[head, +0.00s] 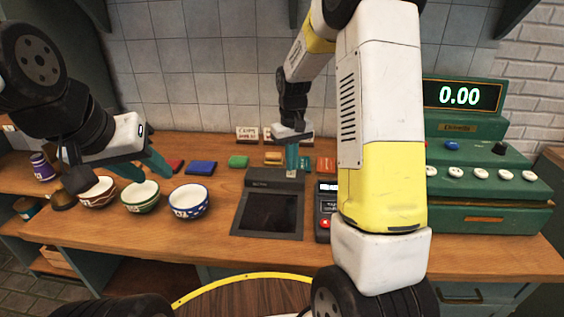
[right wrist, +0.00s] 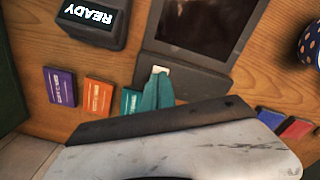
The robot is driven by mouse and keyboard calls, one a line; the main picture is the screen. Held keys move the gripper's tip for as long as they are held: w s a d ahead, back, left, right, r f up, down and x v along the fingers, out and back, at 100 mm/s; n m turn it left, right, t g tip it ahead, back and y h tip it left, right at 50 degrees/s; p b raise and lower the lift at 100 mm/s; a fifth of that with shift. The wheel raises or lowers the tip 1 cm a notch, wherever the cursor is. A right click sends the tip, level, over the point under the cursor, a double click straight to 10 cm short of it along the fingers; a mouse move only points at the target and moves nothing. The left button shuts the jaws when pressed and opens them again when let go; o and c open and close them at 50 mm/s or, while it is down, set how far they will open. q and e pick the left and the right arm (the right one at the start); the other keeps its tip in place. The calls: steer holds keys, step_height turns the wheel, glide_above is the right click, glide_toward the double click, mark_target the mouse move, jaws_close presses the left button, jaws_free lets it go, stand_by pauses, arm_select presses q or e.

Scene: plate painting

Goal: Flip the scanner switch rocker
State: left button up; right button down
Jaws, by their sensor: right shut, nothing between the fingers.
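The scanner (head: 268,212) is a dark box with a black glass plate on the wooden counter. It also shows in the right wrist view (right wrist: 195,28). A small pale piece, apparently the switch rocker (right wrist: 160,69), sits on the scanner's back strip, right at my right fingertips. My right gripper (head: 292,168) has teal fingers, is shut and empty, and points down at that strip. It also shows in the right wrist view (right wrist: 157,85). The fingers partly cover the rocker, so I cannot tell its tilt or whether they touch it. My left gripper (head: 150,168) is open and empty above the bowls.
A terminal with a READY display (right wrist: 93,18) stands beside the scanner. Three bowls, including a blue one (head: 189,201), stand to the left. A green cash register (head: 480,190) stands at the right.

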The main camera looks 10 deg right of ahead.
mark_target(291, 174)
steer(key=shift+f, duration=0.9)
stand_by(0.5)
steer(key=shift+r, duration=3.5)
steer(key=s+r+m+t+y, duration=0.1)
steer(key=s+r+t, duration=0.2)
steer(key=s+r, duration=0.8)
steer(key=s+a+r+m+t+y, duration=0.1)
steer(key=s+a+t, duration=0.1)
steer(key=s, duration=1.1)
steer(key=shift+s+r+t, duration=0.15)
steer(key=shift+r+t, duration=0.25)
steer(key=shift+t, duration=0.2)
